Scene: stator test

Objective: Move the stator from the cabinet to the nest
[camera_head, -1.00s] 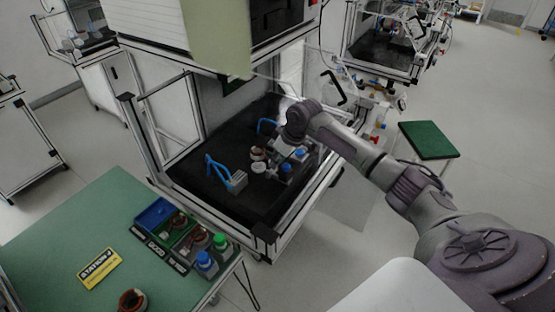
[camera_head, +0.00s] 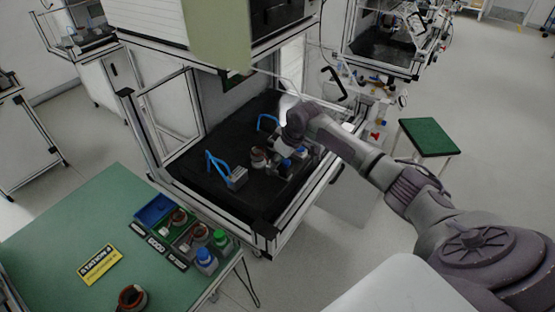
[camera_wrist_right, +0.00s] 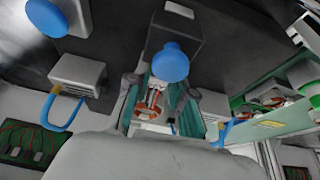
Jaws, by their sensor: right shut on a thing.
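The stator (camera_head: 259,158), a small copper-brown ring, is inside the open cabinet (camera_head: 215,190) on its black floor. It stands between the cabinet's two blue-handled clamps. My right gripper (camera_head: 267,155) reaches in from the right and is shut on the stator. In the right wrist view, the stator (camera_wrist_right: 151,102) shows copper and white between the two fingers of my right gripper (camera_wrist_right: 155,112). My left gripper is not in view.
A grey block with a blue handle (camera_head: 236,178) stands left of the stator. Blue-topped buttons (camera_head: 286,164) stand close to its right. A green-topped stool (camera_head: 428,137) stands right.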

